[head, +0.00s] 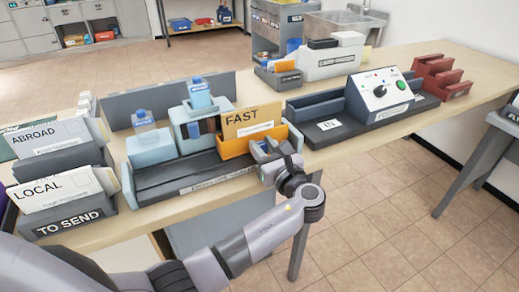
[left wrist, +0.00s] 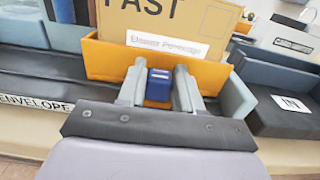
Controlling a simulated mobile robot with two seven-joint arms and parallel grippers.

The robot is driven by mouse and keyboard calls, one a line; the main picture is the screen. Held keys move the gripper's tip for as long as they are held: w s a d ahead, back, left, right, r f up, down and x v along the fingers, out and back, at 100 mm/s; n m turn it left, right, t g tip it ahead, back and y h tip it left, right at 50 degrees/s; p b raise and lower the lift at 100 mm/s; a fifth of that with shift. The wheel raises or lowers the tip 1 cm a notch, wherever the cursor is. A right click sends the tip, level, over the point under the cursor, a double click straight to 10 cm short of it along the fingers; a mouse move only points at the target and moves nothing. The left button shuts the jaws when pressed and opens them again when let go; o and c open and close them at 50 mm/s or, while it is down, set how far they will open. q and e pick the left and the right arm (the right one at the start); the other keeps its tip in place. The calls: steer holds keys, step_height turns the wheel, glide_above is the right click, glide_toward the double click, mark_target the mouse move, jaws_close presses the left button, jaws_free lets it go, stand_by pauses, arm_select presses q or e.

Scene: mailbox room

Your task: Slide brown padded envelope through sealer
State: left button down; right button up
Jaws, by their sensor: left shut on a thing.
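The brown padded envelope (head: 252,119), marked FAST, stands upright in an orange holder (head: 236,147) at the right end of a dark track (head: 180,177) labelled ENVELOPE. The envelope also shows in the left wrist view (left wrist: 180,18), its lower part hidden by the orange front wall. My left gripper (head: 268,158) is at the front of the holder. In the left wrist view its fingers (left wrist: 158,90) are shut on a blue handle (left wrist: 159,85) on the holder's front. A grey machine (head: 381,90) with a dial, a green button and an IN label, seemingly the sealer, stands to the right.
A pale blue unit with blue-capped bottles (head: 200,97) stands behind the track. ABROAD (head: 41,142) and LOCAL (head: 62,190) trays stand at the left. A red rack (head: 440,75) is at the far right. A small gap separates track and machine.

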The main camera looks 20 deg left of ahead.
arm_select(q)
steer(key=shift+w+d+r, duration=0.15)
steer(key=c, duration=1.2)
jaws_free()
steer(key=o, duration=0.4)
steer(key=shift+w, duration=0.1)
steer(key=shift+c, duration=0.2)
steer(key=shift+s+d, duration=0.15)
steer(key=shift+s, duration=0.05)
steer(key=v, duration=0.6)
steer(key=shift+s+d, duration=0.25)
steer(key=shift+d, duration=0.05)
